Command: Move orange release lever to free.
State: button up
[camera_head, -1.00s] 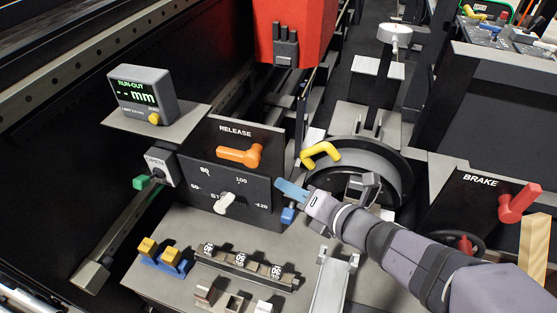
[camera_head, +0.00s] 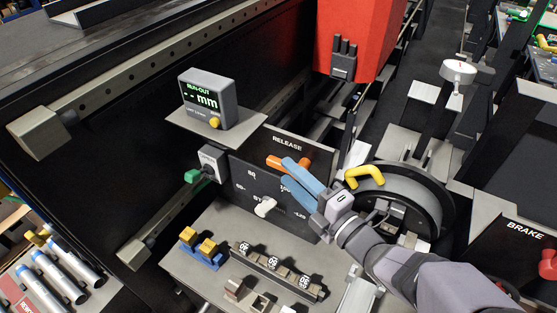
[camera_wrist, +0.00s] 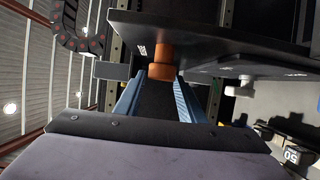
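The orange release lever (camera_head: 274,162) is on the black RELEASE panel (camera_head: 290,142), its handle pointing left. My gripper (camera_head: 284,172) is in front of that panel, and its blue fingers hide part of the lever. In the wrist view, my gripper (camera_wrist: 158,82) is open, with its two blue fingers apart. The orange lever (camera_wrist: 162,70) shows between the fingertips, near their far ends. I cannot tell whether either finger touches it.
A white-pointer dial (camera_head: 264,206) sits below the lever. A yellow handle (camera_head: 364,175) on the round drum is just right of my gripper. The run-out display (camera_head: 208,98) stands at the upper left. Blocks and number wheels (camera_head: 275,264) lie on the ledge below.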

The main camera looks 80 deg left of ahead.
aim_at(278, 164)
jog(key=shift+p+x, duration=0.85)
jog(key=shift+x, duration=1.8)
grip_shut()
